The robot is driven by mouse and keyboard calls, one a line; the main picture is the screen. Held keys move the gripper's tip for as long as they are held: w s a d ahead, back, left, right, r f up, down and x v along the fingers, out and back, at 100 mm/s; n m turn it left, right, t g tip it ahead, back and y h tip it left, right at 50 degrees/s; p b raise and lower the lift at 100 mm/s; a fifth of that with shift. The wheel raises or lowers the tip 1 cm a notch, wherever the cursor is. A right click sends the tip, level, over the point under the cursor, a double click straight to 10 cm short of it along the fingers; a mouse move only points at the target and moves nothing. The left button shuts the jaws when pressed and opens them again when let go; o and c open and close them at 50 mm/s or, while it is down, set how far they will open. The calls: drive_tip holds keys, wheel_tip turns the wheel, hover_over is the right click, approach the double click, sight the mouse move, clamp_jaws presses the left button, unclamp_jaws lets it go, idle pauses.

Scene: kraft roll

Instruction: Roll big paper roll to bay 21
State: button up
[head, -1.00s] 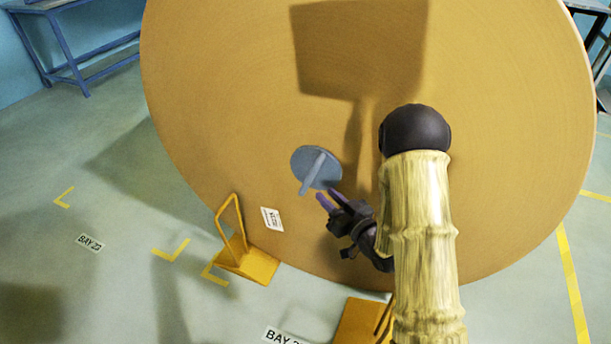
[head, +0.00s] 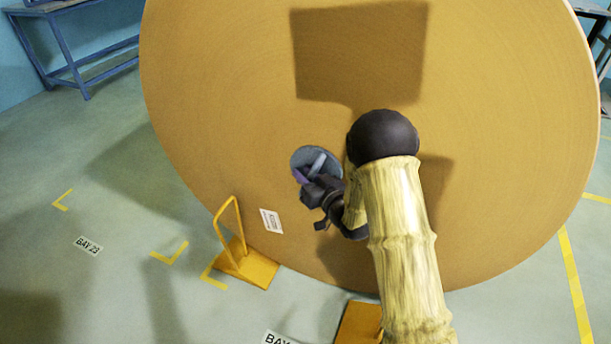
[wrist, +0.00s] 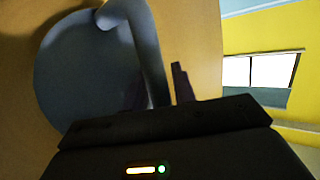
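The big paper roll (head: 240,110) stands on edge, its round tan face filling most of the head view. A blue-grey round plug with a bar handle (head: 305,157) sits in its face; both also show in the wrist view, the plug (wrist: 80,75) and the bar (wrist: 148,55). My gripper (head: 305,174) is at the handle. In the wrist view my gripper (wrist: 158,92) has a finger on each side of the bar, with a gap visible at the right finger. It looks open around the bar. Contact at the left finger is unclear.
A yellow chock with a loop handle (head: 250,266) sits at the roll's lower left; another yellow chock (head: 358,322) is partly hidden by my arm. A BAY 23 label (head: 88,245) and yellow corner marks lie on open floor at left. A blue table (head: 75,50) stands behind.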

clamp_jaws()
idle(1.3)
